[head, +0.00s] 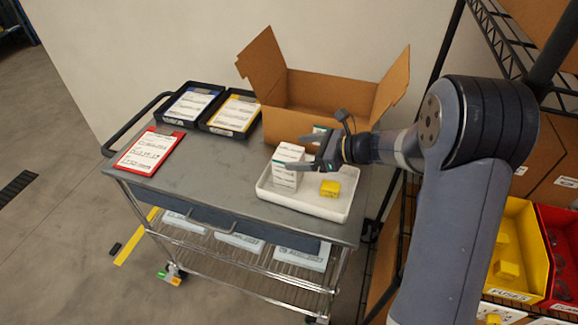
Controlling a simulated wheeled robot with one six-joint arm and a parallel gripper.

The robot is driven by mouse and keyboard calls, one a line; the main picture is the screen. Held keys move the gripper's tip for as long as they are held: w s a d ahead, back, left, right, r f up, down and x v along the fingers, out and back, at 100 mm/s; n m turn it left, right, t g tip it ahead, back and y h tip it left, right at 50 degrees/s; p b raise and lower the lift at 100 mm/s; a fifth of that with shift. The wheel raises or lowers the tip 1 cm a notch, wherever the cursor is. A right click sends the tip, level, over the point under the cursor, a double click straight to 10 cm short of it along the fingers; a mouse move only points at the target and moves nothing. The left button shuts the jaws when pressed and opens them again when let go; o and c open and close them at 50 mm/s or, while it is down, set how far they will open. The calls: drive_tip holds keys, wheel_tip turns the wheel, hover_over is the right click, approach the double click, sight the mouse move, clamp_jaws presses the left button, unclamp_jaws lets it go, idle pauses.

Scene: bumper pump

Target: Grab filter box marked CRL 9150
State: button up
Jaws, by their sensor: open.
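A white filter box (288,166) with a teal band stands upright in the white tray (310,205) on the cart. Its printed marking is too small to read. My gripper (308,154) is open and sits just right of the upper part of this box, its fingers pointing left. I cannot tell whether a finger touches it. Another white and teal item (321,130) shows at the front of the open cardboard box, partly hidden by my gripper.
A small yellow block (330,188) lies in the tray, right of the filter box. The open cardboard box (300,118) stands behind. Black trays with cards (232,114) and a red clipboard (148,151) lie left. Shelving with yellow and red bins (515,248) is at right.

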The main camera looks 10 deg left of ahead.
sight(283, 154)
drive_tip(key=x, duration=0.2)
drive_tip(key=p+x, duration=0.1)
drive_tip(key=x, duration=0.3)
drive_tip(key=shift+s, duration=0.3)
drive_tip(key=c, duration=1.4)
